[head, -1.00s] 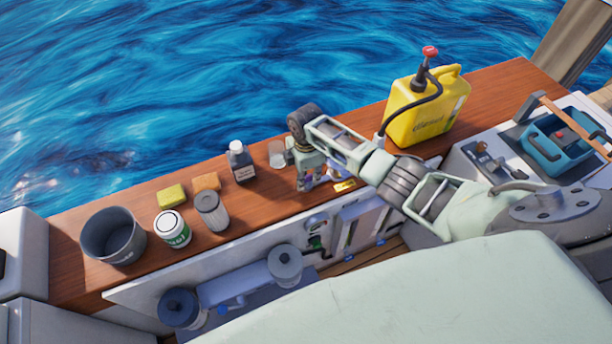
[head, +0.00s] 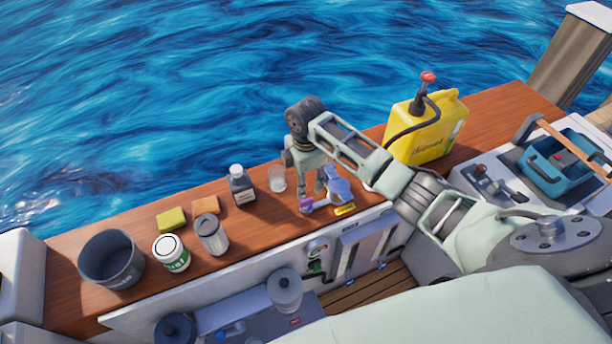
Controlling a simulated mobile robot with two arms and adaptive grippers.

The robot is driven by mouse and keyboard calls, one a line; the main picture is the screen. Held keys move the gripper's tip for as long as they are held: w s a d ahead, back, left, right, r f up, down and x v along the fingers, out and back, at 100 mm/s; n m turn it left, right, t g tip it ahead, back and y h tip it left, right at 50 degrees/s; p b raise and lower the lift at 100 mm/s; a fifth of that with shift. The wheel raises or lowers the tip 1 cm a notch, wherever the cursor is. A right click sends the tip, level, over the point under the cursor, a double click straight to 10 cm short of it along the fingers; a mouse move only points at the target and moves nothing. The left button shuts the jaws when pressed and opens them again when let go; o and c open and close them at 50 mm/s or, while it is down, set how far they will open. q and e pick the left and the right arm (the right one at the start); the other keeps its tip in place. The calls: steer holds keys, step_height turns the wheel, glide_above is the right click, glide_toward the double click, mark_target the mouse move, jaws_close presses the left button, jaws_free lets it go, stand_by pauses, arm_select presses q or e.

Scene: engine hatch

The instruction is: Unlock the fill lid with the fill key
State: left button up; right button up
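My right gripper (head: 311,190) points down over the wooden counter, its two fingers apart with wood showing between them. Just right of and below the fingers lies a small blue and purple item (head: 338,190), probably the fill key, with a yellow tag (head: 345,210) beside it. The gripper is close to this item; I cannot tell whether it touches. A pale round part (head: 369,186) is partly hidden behind my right arm; I cannot tell whether it is the fill lid. My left gripper is out of view.
On the wooden counter (head: 262,238) stand a grey pot (head: 110,262), a green-white can (head: 171,252), a jar (head: 212,236), sponges (head: 171,218), a dark bottle (head: 241,187) and a glass (head: 276,178). A yellow canister (head: 425,135) stands behind my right arm. A blue toolbox (head: 565,165) is at right.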

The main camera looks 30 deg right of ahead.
steer(key=shift+r, duration=1.2)
